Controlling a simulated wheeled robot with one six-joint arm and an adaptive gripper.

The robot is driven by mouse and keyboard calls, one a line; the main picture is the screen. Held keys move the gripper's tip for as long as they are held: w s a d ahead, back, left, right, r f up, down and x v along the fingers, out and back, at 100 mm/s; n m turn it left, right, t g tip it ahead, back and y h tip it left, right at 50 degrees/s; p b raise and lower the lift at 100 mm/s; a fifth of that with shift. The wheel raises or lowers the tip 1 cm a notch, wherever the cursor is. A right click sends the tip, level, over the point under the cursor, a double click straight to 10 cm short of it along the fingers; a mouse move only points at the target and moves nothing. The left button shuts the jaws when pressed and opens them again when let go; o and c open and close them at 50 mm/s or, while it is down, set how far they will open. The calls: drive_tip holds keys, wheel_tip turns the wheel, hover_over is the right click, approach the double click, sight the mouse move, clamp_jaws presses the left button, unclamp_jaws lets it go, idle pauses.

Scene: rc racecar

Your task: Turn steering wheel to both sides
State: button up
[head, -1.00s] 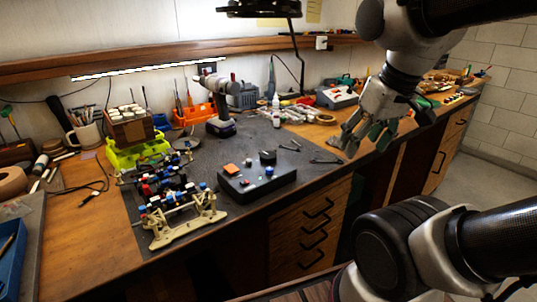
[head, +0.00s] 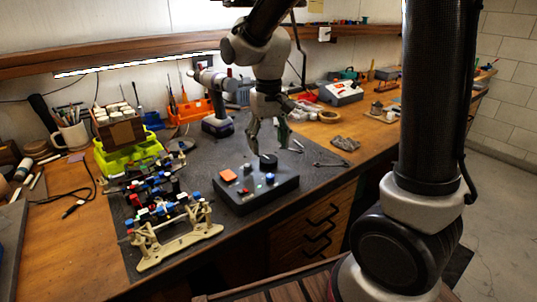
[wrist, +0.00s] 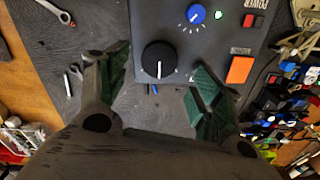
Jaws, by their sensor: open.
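The control box (head: 256,194) is dark and lies on the grey mat. A large black knob (head: 268,160) with a white pointer line stands on it; no other steering wheel is clear to see. In the wrist view the knob (wrist: 159,59) lies between my fingers, its line running up and down the picture. My gripper (head: 268,142) points down above the knob and is open and empty. Its green-padded fingers (wrist: 156,82) are apart from the knob on both sides. The box also bears a blue knob (wrist: 196,14), an orange button (wrist: 240,70) and a red switch (wrist: 249,20).
The RC car chassis (head: 160,205) stands left of the box, with a cream frame (head: 178,243) in front. A cordless drill (head: 216,110) stands behind. Wrenches (head: 330,160) lie to the right on the mat. A green bin (head: 130,153) is at the back left.

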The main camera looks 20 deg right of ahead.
sight(269, 159)
drive_tip(key=shift+f, duration=2.4)
drive_tip(key=c, duration=1)
